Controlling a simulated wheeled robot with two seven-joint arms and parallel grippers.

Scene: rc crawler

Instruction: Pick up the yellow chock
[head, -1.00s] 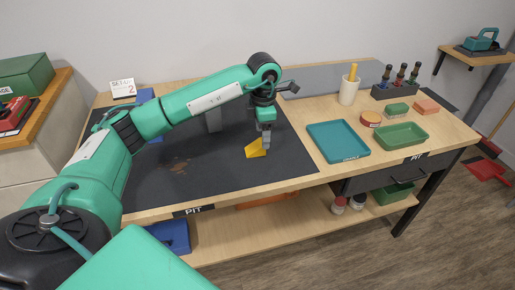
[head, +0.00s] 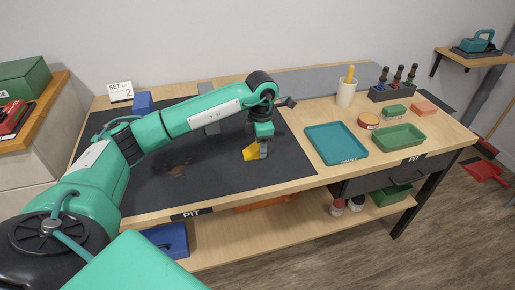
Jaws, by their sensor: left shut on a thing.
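The yellow chock (head: 251,153) is a small wedge at the right part of the black mat (head: 215,178) on the workbench. My left gripper (head: 263,152) points down at its right side and is shut on it. The fingers hide part of the chock. I cannot tell whether the chock touches the mat or is slightly above it. My right gripper is not in view.
A teal tray (head: 337,144) lies right of the mat, with a green tray (head: 399,136) beyond it. A cup (head: 346,93) and a screwdriver rack (head: 392,92) stand behind. A blue block (head: 143,103) is at the mat's back left.

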